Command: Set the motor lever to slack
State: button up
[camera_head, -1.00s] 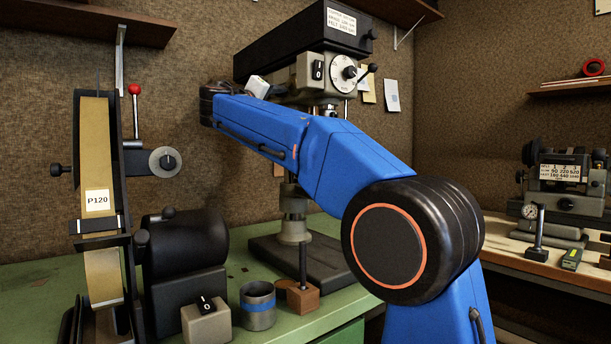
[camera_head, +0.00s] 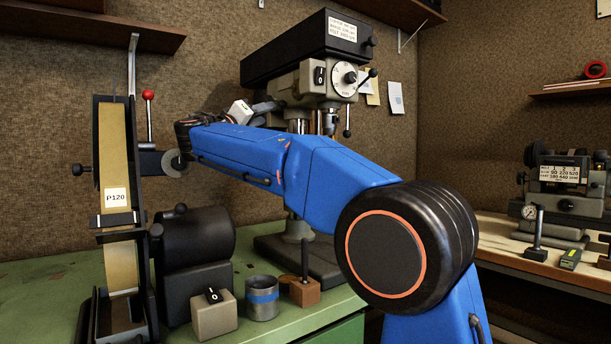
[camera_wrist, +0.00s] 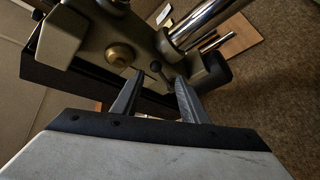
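The drill press has a black head (camera_head: 300,45) and a grey body with a dial (camera_head: 343,80); it stands at the back of the green bench. In the wrist view, a small dark lever with a rounded knob (camera_wrist: 157,69) hangs from the press's underside, near a brass disc (camera_wrist: 119,55). I take it for the motor lever, but no label shows. My gripper (camera_wrist: 155,88) is open, its fingers apart and pointing at that lever. The knob appears just beyond the fingertips; I cannot tell whether they touch. In the head view, my gripper (camera_head: 265,107) is beside the press's left side.
A belt sander (camera_head: 116,170) with a red-knobbed lever (camera_head: 148,95) stands left of my arm. The press column (camera_wrist: 205,22) is close to my gripper.

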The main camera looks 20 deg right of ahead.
jog(key=v, duration=0.8)
jog(key=s+d+f+n+g+y, duration=0.1)
jog(key=s+d+f+g, duration=0.1)
jog(key=d+f, duration=0.5)
jog(key=s+d+f+g+y, duration=0.1)
jog(key=s+d+f+y, duration=0.1)
jog(key=s+d+f, duration=0.2)
jog(key=shift+s+d+f+n+g+y, duration=0.3)
jog(key=shift+s+d+f+n+g, duration=0.1)
jog(key=shift+d+f, duration=1.4)
jog(key=shift+d+r, duration=0.15)
jog(key=shift+r, duration=0.05)
jog(key=shift+c, duration=0.2)
